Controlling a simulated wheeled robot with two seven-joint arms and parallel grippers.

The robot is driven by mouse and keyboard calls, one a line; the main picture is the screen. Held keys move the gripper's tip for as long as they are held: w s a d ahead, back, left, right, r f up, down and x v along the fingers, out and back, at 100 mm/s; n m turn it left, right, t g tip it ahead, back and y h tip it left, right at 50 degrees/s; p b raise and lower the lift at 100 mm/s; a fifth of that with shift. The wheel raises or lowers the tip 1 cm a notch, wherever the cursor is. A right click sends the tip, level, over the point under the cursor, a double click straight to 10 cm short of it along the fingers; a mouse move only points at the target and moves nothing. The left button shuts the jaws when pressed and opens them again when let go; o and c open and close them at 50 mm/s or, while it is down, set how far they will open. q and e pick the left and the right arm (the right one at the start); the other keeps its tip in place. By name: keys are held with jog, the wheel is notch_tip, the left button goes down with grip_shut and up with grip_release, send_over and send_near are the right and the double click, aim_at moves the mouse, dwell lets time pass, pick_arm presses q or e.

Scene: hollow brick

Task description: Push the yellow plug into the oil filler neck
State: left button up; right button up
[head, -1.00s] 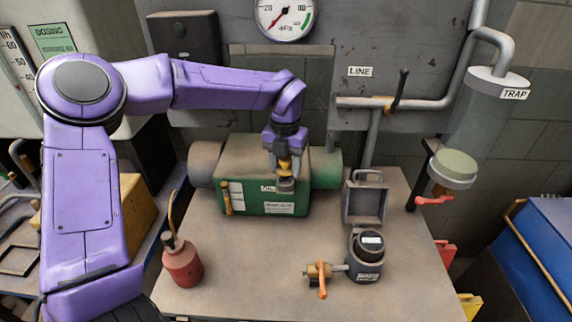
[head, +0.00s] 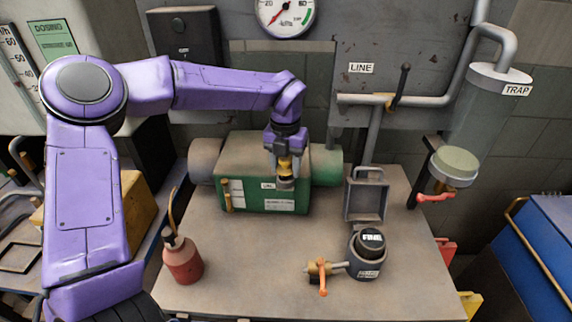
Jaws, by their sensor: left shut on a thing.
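My left gripper (head: 285,152) points down over the green pump housing (head: 250,155) at the back of the table. It is shut on the yellow plug (head: 285,164), which shows only in part between the fingers. A grey round filler neck (head: 286,184) is directly below the plug, at the housing's front top edge. The plug appears in line with the neck; I cannot tell how deep it sits. My right gripper is not in view.
On the tabletop (head: 260,260) stand a red oil can (head: 182,260) at left, an open grey box (head: 366,196) at right, and a dark round device (head: 367,255) with an orange-handled valve (head: 321,277). A pipe (head: 365,101) and gauge (head: 286,14) are behind. The table's middle is clear.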

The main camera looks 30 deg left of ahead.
pick_arm(q)
jog(key=shift+f+b, duration=0.35)
jog(key=shift+f, duration=0.15)
dwell(0.3)
jog(key=shift+s+d+f, duration=0.1)
jog(key=shift+s+f, duration=0.25)
jog(key=shift+f, duration=0.05)
dwell(0.6)
jog(key=shift+r, duration=0.1)
dwell(0.4)
jog(key=shift+p, duration=0.3)
jog(key=shift+w+r, duration=0.1)
jog(key=shift+r, duration=0.15)
jog(key=shift+p, duration=0.3)
